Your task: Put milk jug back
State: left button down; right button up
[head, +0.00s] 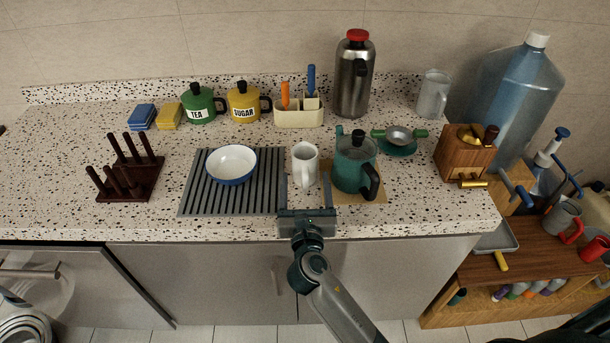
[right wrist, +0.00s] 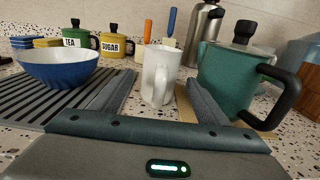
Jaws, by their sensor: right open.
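A small white jug (head: 305,160) stands upright on the counter, between the grey drying mat and the green kettle. My right gripper (head: 306,182) is open, low over the counter's front part, with one finger to each side of the jug. In the right wrist view the white jug (right wrist: 158,76) stands between the two fingertips (right wrist: 159,80), with gaps on both sides; its handle faces me. I cannot tell how far the fingers reach around it. A taller pale jug (head: 433,95) stands at the back right by the wall. My left gripper is not in view.
The green kettle (head: 355,165) on its tan board is close to the right finger. A blue-white bowl (head: 231,164) sits on the ribbed mat (head: 200,202) to the left. A steel flask (head: 354,80), canisters and a utensil holder (head: 298,116) stand behind.

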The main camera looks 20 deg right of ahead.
jog(key=b+v, duration=0.1)
jog(key=v, duration=0.7)
jog(key=shift+r, duration=0.1)
jog(key=shift+s, duration=0.1)
dwell(0.5)
